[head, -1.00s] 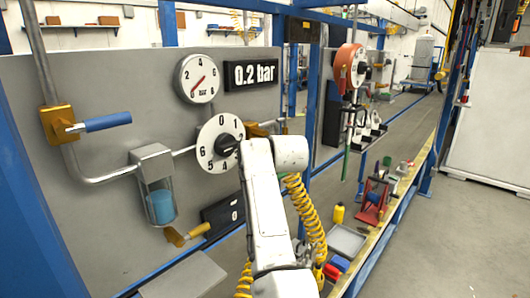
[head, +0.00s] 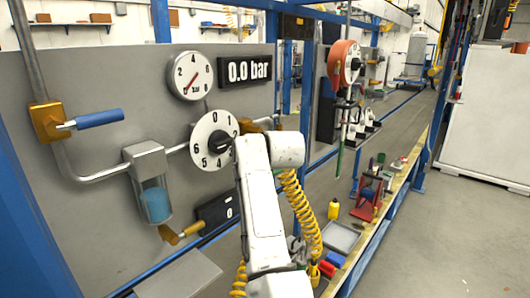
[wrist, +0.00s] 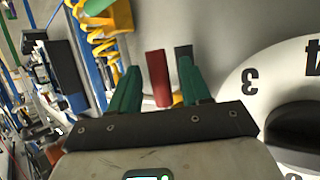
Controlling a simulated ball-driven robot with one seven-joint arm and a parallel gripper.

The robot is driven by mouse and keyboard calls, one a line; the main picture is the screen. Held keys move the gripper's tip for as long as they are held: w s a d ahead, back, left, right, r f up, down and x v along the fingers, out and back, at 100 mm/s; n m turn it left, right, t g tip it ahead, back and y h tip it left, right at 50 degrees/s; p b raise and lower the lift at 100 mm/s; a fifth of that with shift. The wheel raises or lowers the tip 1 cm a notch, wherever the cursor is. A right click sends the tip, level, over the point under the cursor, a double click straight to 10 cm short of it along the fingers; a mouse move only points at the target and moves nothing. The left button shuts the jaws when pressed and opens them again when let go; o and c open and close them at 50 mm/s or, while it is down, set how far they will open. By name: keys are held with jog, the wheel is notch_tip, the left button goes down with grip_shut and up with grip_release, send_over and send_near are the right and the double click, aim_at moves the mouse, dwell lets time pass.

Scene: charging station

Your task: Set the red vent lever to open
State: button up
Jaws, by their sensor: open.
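The red vent lever (wrist: 157,85) shows in the wrist view as a red bar standing between the two green fingers of my gripper (wrist: 158,66). The fingers are open, with a visible gap on each side of the bar. I cannot tell how deep the bar sits between them. In the head view the lever and my fingers are hidden behind my white arm, just right of the white numbered dial (head: 212,138). The display (head: 246,71) reads 0.0 bar, and the round gauge (head: 190,76) needle points low.
The dial's black knob (wrist: 296,130) is close on the right in the wrist view. A yellow coiled hose (wrist: 108,28) hangs nearby. The bench holds a grey tray (head: 341,237).

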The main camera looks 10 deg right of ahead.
jog(key=b+v, duration=0.2)
jog(key=v, duration=0.7)
jog(key=shift+s, duration=0.3)
jog(key=shift+a+r, duration=0.1)
jog(key=s+d+f+g+h, duration=0.15)
jog(key=s+d+f, duration=0.35)
jog(key=f, duration=0.5)
jog(key=s+d+f+g, duration=0.2)
jog(key=s+f, duration=0.6)
jog(key=f, duration=0.2)
jog(key=s+d+f+g, duration=0.2)
jog(key=s+d+f, duration=0.3)
jog(key=f, duration=0.5)
jog(key=s+f+g, duration=0.2)
jog(key=s+f, duration=0.2)
jog(key=s, duration=0.7)
jog(key=s+f+g, duration=0.2)
jog(key=s+f, duration=0.3)
jog(key=s, duration=0.7)
jog(key=s+f+m+g, duration=0.1)
jog(key=s+f+g, duration=0.2)
jog(key=s, duration=0.8)
jog(key=shift+s+f, duration=0.2)
jog(key=shift+f, duration=0.5)
